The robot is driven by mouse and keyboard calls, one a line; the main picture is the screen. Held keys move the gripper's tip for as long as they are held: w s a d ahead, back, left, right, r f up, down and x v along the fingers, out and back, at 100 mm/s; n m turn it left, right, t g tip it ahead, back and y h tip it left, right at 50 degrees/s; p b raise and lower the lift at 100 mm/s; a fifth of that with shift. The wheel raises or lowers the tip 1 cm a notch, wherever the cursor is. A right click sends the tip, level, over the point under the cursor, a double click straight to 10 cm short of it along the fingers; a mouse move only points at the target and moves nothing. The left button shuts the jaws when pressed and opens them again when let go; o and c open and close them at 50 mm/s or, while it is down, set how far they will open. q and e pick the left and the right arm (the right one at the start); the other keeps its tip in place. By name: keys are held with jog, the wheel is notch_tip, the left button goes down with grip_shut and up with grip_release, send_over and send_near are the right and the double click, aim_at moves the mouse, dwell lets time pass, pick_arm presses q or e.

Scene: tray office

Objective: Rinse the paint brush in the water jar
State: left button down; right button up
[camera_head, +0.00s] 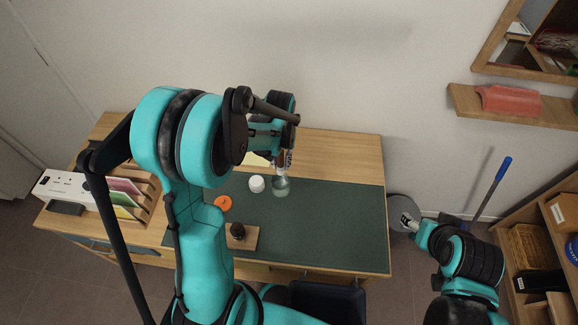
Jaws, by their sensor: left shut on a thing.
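The water jar (281,187), a small clear grey-green vessel, stands on the dark green desk mat (330,225). My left gripper (282,168) is right above the jar, pointing down, and is shut on the paint brush. The brush is too small and too covered by the gripper to make out, so I cannot tell how far it reaches into the jar. My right gripper (407,220) is off the desk's right side, away from the jar. Its fingers are too small to tell open from shut.
A white round pot (256,184) stands just left of the jar. An orange round item (223,203) and a dark item (237,231) on a wooden block lie nearer. A file rack (145,190) is at left. The mat's right half is clear.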

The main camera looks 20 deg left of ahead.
pick_arm(q)
jog(key=shift+a+r, duration=0.15)
jog(key=shift+r, duration=0.1)
jog(key=shift+w+f, duration=0.25)
jog(key=shift+f, duration=0.1)
jog(key=shift+s+f+b, duration=0.1)
jog(key=shift+f+b, duration=0.45)
jog(key=shift+b, duration=0.05)
notch_tip(320, 180, down, 7)
jog(key=b, duration=0.5)
jog(key=shift+f+b, duration=0.2)
jog(key=shift+b, duration=0.2)
jog(key=shift+r, duration=0.1)
jog(key=shift+r+p, duration=2.5)
jog(key=shift+r, duration=1)
